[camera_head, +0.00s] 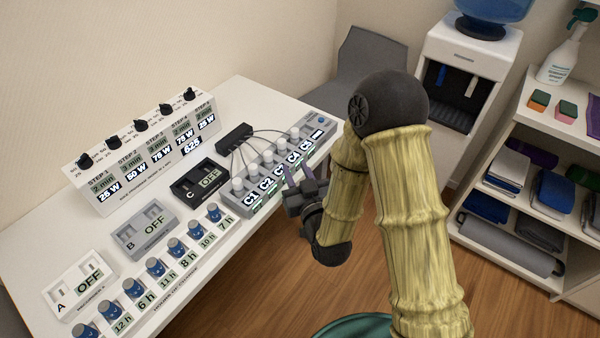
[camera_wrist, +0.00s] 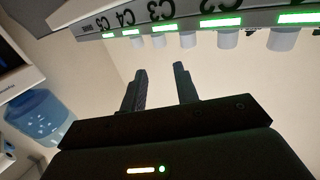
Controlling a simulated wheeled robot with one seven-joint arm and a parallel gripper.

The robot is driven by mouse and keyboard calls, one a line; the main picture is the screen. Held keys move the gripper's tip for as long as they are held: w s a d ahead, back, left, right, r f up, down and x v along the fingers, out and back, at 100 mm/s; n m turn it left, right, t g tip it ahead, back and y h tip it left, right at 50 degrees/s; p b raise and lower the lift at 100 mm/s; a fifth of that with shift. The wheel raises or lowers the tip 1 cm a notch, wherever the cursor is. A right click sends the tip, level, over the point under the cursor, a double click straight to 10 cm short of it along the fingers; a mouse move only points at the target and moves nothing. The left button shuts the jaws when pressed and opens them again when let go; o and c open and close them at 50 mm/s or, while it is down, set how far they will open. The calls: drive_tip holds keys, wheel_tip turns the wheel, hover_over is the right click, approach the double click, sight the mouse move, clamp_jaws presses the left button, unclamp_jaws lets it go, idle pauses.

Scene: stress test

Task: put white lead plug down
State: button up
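White lead plugs stand in a row along the grey strip (camera_head: 232,203) labelled C1 to C5; one white lead plug (camera_head: 237,185) is at the C1 end. Thin dark leads run from a black block (camera_head: 234,138) to them. My gripper (camera_head: 300,177) is beside the strip's front, near C3 and C4, and hides a little of it. In the wrist view, my gripper (camera_wrist: 160,72) has its two fingers apart with nothing visible between them. The strip (camera_wrist: 180,15) shows upside down there, with several white plugs (camera_wrist: 228,39) beyond the fingertips.
Boxes A (camera_head: 60,295), B (camera_head: 130,243) and C (camera_head: 187,194) read OFF on the white table (camera_head: 40,222). Blue-capped knobs (camera_head: 175,247) line the front edge. A stepped timer panel (camera_head: 130,180) stands behind. A grey chair (camera_head: 372,62) and water dispenser (camera_head: 470,45) are farther back.

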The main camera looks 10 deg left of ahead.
drive_tip(key=p, duration=0.2)
drive_tip(key=shift+s+d+r+p, duration=0.15)
drive_tip(key=shift+s+r+p, duration=0.05)
drive_tip(key=shift+s+p, duration=0.15)
drive_tip(key=p+v, duration=0.2)
drive_tip(key=p, duration=0.2)
drive_tip(key=shift+f+p, duration=0.1)
drive_tip(key=shift+p, duration=0.2)
drive_tip(key=shift+w, duration=0.15)
